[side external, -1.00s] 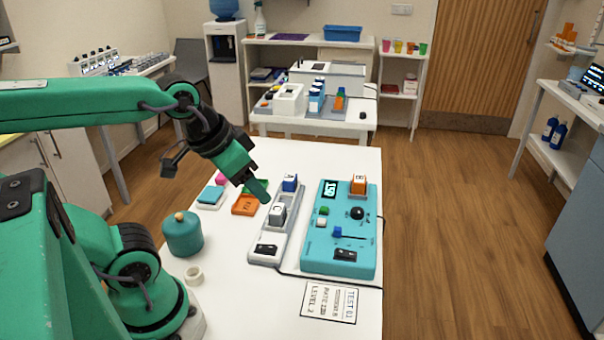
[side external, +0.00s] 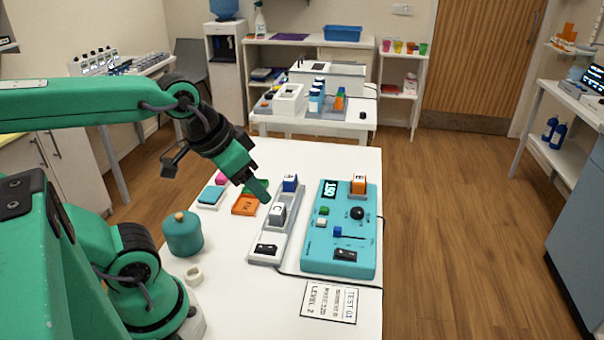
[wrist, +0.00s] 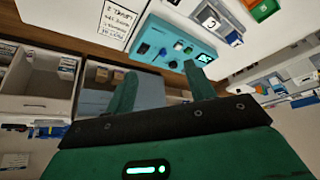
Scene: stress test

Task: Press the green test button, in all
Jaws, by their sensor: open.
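The green test button (side external: 324,210) is a small square button on the teal test box (side external: 312,262), just below its display reading 150. A white button (side external: 321,222) sits just below it. My gripper (side external: 260,190) is open and empty, to the left of the box, above the table by the grey rack. In the wrist view its two green fingers are spread apart (wrist: 163,88).
The grey rack (side external: 258,259) holds lettered blocks C (side external: 277,212) and A (side external: 290,183) left of the box. The box carries a black knob (side external: 357,213), a blue lever (side external: 337,232) and an orange block (side external: 358,184). A label card (side external: 329,302) lies in front.

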